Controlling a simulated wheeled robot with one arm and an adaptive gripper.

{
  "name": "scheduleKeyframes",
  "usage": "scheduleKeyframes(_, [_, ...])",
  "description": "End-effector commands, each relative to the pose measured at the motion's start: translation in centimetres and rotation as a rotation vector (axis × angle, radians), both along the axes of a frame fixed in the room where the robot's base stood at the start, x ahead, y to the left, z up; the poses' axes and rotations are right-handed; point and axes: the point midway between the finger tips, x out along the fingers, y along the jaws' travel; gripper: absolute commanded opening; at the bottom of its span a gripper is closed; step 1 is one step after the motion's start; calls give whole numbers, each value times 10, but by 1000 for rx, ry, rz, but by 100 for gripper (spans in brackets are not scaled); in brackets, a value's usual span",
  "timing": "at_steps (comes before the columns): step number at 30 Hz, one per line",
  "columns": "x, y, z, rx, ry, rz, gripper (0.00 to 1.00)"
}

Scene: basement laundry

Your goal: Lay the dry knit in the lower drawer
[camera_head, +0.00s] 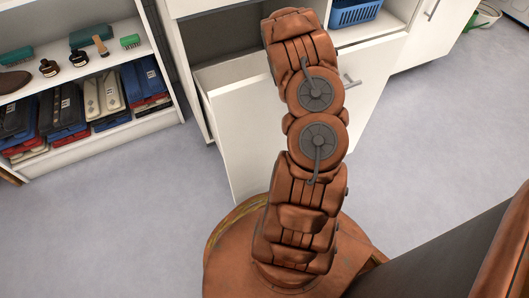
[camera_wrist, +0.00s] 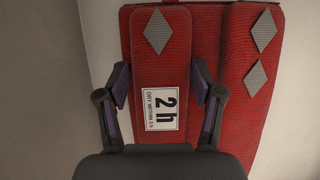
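In the wrist view a red folded knit (camera_wrist: 161,75) with a grey diamond carries a white label reading "2 h" and "dry within 2 h". My gripper (camera_wrist: 161,85) has one finger at each long side of this narrow red piece, and both tips appear to touch its edges. A wider red knit part (camera_wrist: 225,90) with two grey diamonds lies beneath and to the right; I cannot tell whether it is the same garment. In the head view a low drawer (camera_head: 243,135) stands pulled out of the white cabinet. My arm hides part of it, and my gripper is hidden there.
An open shelf (camera_head: 150,120) at the left holds folded garments (camera_head: 102,97), brushes and small bottles. A blue basket (camera_head: 354,12) sits in the cabinet at the top. A green-rimmed bucket (camera_head: 484,16) stands at the far right. The grey floor (camera_head: 110,225) is clear at left.

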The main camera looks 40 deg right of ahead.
Motion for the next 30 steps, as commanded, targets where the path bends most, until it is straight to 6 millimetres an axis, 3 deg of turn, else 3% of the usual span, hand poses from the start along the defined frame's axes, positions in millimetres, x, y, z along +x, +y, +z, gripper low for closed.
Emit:
scheduleKeyframes(3, [0,0,0,0,0,0,83])
scheduleKeyframes(15, [0,0,2,0,0,-1,83])
scheduleKeyframes(30, [-10,-32,85,-5,-2,-2,83])
